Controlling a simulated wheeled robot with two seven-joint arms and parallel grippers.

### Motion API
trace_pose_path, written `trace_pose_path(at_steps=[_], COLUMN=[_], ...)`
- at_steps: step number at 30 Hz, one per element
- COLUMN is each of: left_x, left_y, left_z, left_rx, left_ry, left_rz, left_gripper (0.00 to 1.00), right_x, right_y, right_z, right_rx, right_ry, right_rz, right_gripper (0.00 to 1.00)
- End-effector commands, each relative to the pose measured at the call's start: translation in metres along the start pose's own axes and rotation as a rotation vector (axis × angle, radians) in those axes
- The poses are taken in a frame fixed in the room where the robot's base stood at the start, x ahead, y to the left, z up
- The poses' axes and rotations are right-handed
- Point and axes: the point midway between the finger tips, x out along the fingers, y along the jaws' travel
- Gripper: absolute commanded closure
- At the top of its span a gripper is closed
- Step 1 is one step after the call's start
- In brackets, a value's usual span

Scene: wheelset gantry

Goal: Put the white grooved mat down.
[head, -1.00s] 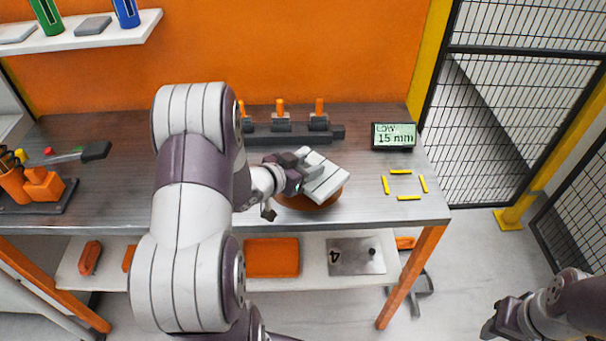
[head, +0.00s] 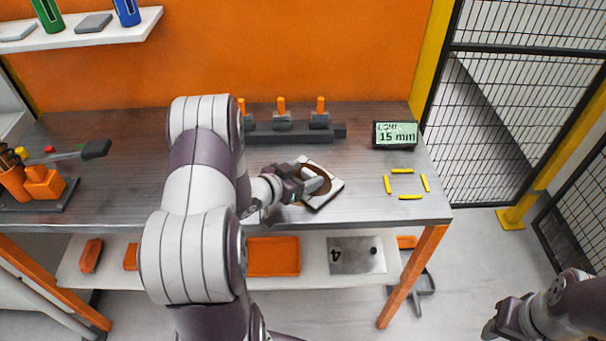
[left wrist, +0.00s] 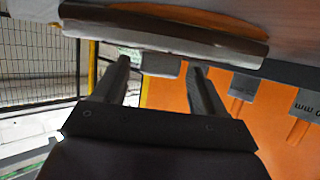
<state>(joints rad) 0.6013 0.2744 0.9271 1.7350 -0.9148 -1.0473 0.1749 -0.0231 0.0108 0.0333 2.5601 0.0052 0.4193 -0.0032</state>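The white grooved mat (head: 334,189) is at the middle-right of the bench in the head view, a pale square rim around a brown round area. In the left wrist view the mat (left wrist: 225,45) crosses the top as a slab edge. My left gripper (head: 308,186) is at the mat. In the left wrist view its fingers (left wrist: 158,75) stand apart, with a small grey block between them and a gap beside it. Whether the mat lies flat is unclear. My right gripper (head: 495,325) is at the lower right, away from the bench; its fingers are unclear.
The grey bench (head: 375,185) has a yellow-marked square (head: 405,184) to the right. A display reading 15 mm (head: 395,134) stands behind it. A dark rail (head: 290,134) with orange pegs is behind the mat. Tools and an orange holder (head: 42,184) are at the left.

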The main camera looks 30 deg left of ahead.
Motion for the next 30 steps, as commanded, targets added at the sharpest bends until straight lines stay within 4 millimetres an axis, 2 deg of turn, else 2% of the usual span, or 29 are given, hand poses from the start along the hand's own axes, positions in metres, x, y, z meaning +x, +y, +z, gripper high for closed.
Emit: trace_pose_path(at_steps=[5,8,11,18,22,24,26,28,30], left_x=[-0.001,-0.010,-0.029,-0.091,-0.113,-0.117,-0.113,-0.100,-0.091], left_y=[0.000,-0.001,-0.001,-0.001,-0.001,-0.001,-0.002,-0.003,0.007], left_z=[-0.003,-0.003,-0.003,-0.003,-0.003,-0.003,-0.005,-0.007,-0.010], left_rx=[0.000,-0.001,-0.002,-0.003,-0.001,0.003,0.020,0.051,0.058], left_ry=[0.000,-0.001,0.001,0.001,0.000,-0.009,-0.062,-0.201,-0.386], left_rz=[0.000,-0.002,-0.004,-0.006,-0.004,-0.006,-0.029,-0.093,-0.174], left_gripper=[0.29,0.29,0.29,0.29,0.29,0.29,0.29,0.29,0.29], right_x=[-0.002,-0.002,-0.001,-0.002,-0.003,-0.003,-0.003,-0.003,-0.003], right_y=[0.000,0.000,0.000,0.000,0.000,0.000,0.000,0.000,0.000], right_z=[0.000,0.000,0.000,0.000,0.000,0.000,0.000,0.000,0.000], right_rx=[0.000,0.000,0.000,0.000,0.000,0.000,0.000,0.000,0.000], right_ry=[0.000,0.000,0.000,0.000,0.000,0.000,0.000,0.000,0.000], right_rz=[0.000,0.000,0.000,0.000,0.000,0.000,0.000,0.000,0.000], right_gripper=[0.57,0.57,0.57,0.57,0.57,0.57,0.57,0.57,0.57])
